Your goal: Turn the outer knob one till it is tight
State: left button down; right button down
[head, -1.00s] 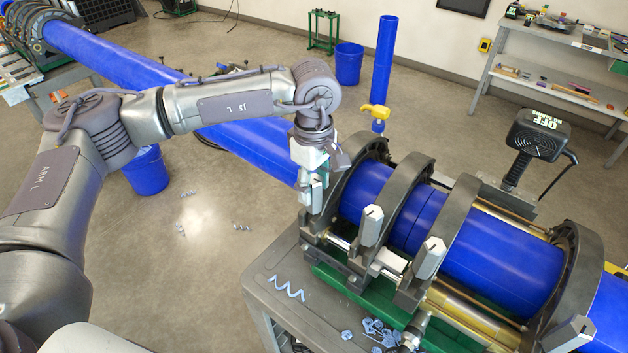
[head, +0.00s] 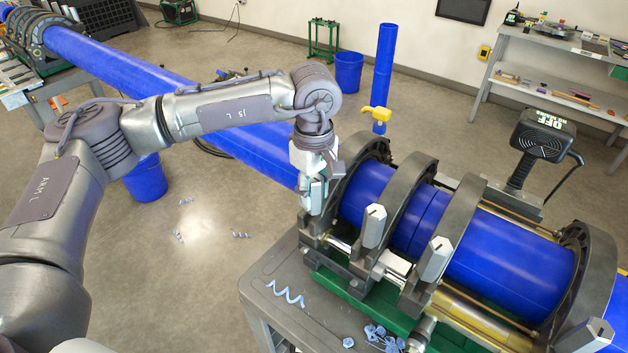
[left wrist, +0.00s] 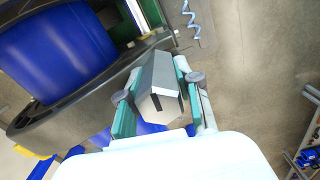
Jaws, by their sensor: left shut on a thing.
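The outer knob (left wrist: 160,92) is a grey, angular, faceted knob with a dark mark on its end face. In the left wrist view it sits between the two teal-padded fingers of my left gripper (left wrist: 158,100), which is shut on it. In the head view my left gripper (head: 314,188) is at the outermost clamp (head: 352,190), at the left end of the fusion machine. There the gripper largely hides the knob. Two similar knobs (head: 374,226) and (head: 434,258) stand upright on the clamps to the right. My right gripper is not in view.
The blue pipe (head: 424,213) runs through the clamps. Blue shavings (head: 288,293) and loose bits (head: 376,334) lie on the grey cart top. A black heater-like unit marked OFF (head: 543,138) stands behind the machine. Open floor lies left of the cart.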

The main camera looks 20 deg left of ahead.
pick_arm(q)
jog(key=shift+f+m, duration=0.15)
jog(key=shift+m, duration=0.55)
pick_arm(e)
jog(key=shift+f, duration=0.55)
pick_arm(q)
jog(key=shift+m+b, duration=0.5)
jog(key=shift+b, duration=0.4)
jog(key=shift+m+b, duration=0.4)
jog(key=shift+m, duration=0.4)
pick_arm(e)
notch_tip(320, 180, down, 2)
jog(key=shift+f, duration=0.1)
